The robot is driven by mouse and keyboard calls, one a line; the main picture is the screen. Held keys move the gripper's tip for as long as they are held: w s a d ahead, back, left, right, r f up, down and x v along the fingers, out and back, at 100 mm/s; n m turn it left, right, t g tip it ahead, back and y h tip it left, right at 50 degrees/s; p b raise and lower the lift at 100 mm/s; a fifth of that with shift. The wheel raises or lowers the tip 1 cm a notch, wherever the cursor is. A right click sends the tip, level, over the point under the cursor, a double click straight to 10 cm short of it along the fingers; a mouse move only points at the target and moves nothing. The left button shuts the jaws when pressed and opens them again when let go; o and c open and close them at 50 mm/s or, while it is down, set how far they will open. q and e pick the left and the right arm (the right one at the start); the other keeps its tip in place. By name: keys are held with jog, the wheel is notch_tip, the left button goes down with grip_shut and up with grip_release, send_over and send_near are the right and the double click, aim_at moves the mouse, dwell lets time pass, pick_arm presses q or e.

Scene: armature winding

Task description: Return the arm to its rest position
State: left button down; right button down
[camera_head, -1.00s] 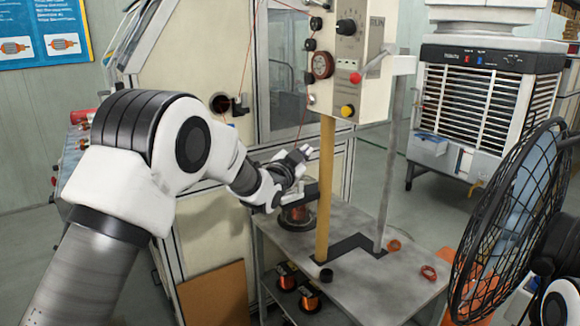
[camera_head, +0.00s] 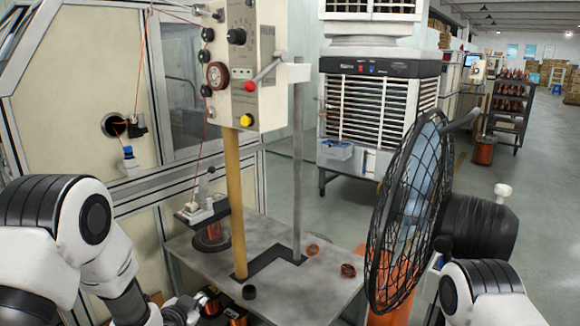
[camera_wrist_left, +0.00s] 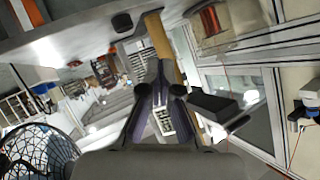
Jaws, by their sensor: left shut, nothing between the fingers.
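My left arm enters the head view at the lower left, bent down. My left gripper (camera_head: 184,311) is low near the bottom edge, beside the front left of the grey metal table, and only partly visible. In the left wrist view the dark fingers (camera_wrist_left: 161,68) are together with nothing between them. My right arm shows only as a white link at the lower right of the head view; its gripper is out of the picture.
The grey table (camera_head: 290,295) carries a post-mounted control box (camera_head: 240,60) and small rings (camera_head: 348,270). Copper spools (camera_head: 236,320) sit below it, close to my left gripper. A black-caged fan (camera_head: 405,215) stands at right; a white cooler (camera_head: 370,110) stands behind.

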pick_arm(q)
jog(key=s+a+f+n+g+y, duration=0.1)
jog(key=s+f+n+g, duration=0.4)
jog(key=s+f, duration=1.45)
jog(key=s+a+f+n+g, duration=0.1)
jog(key=s+g, duration=0.6)
jog(key=s, duration=1.3)
jog(key=shift+s+a+f+n+g+y, duration=0.2)
jog(key=shift+s+f+n+g+y, duration=0.15)
jog(key=shift+f+n, duration=0.35)
